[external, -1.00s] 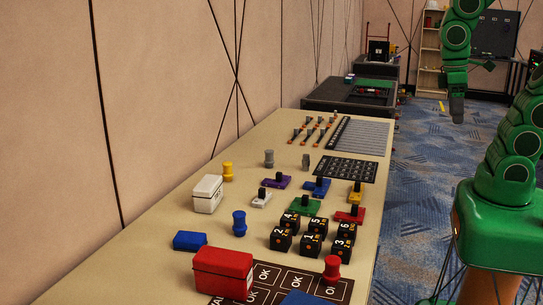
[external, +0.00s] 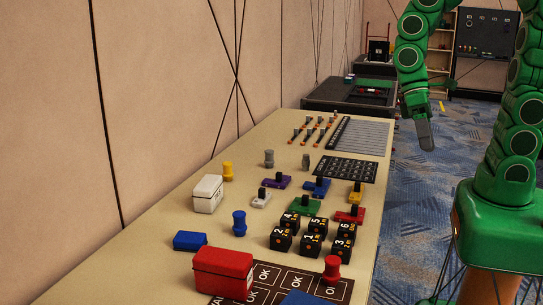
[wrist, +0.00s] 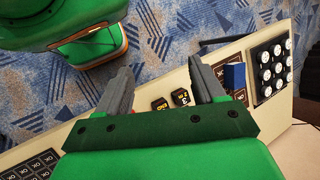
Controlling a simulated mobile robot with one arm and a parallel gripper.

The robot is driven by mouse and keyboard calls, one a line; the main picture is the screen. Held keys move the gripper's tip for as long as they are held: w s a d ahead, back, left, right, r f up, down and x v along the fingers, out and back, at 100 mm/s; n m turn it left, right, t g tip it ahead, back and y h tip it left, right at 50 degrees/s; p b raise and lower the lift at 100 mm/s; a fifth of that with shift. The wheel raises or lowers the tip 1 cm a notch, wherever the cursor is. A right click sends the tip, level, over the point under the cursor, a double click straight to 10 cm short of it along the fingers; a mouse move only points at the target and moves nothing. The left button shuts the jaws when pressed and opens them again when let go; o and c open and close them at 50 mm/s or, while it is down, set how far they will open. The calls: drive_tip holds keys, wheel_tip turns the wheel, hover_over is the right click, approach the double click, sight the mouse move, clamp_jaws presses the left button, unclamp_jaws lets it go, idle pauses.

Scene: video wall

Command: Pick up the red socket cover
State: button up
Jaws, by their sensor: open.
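A small flat red piece with a black knob (external: 350,214) lies on the table near its right edge; it looks like the red socket cover. Similar pieces in purple (external: 277,181), blue (external: 316,187), yellow (external: 355,194), white (external: 261,199) and green (external: 305,207) lie beside it. My gripper (external: 426,147) is open and empty. It hangs over the floor to the right of the table, beyond the red piece. In the wrist view my gripper (wrist: 161,64) shows its two fingers apart, with floor and table edge between them.
Black numbered cubes (external: 313,243) stand close in front of the red piece. A red box (external: 223,272), a red spool (external: 331,268), a white box (external: 207,193) and a blue spool (external: 239,224) also stand on the table (external: 150,262). The blue carpet (external: 410,215) beside it is clear.

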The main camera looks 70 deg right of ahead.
drive_tip(key=w+a+f+m+y, duration=0.3)
drive_tip(key=w+a+f+y, duration=0.15)
drive_tip(key=a, duration=0.25)
drive_tip(key=m+t+y, duration=0.2)
drive_tip(key=m+y, duration=0.2)
drive_tip(key=m, duration=0.8)
approach(331, 253)
drive_tip(key=shift+s+a+r, duration=0.3)
drive_tip(key=shift+s+a, duration=0.5)
drive_tip(key=shift+a, duration=0.05)
drive_tip(key=shift+w+f, duration=0.15)
drive_tip(key=shift+f, duration=0.35)
drive_tip(key=shift+x, duration=1.3)
drive_tip(key=shift+w+a+f, duration=0.15)
drive_tip(key=shift+a+f, duration=0.3)
drive_tip(key=shift+a, duration=0.3)
drive_tip(key=shift+w+a+f, duration=0.2)
drive_tip(key=shift+a+f, duration=0.25)
drive_tip(key=shift+a, duration=0.25)
drive_tip(key=shift+x, duration=0.95)
drive_tip(key=c, duration=1.1)
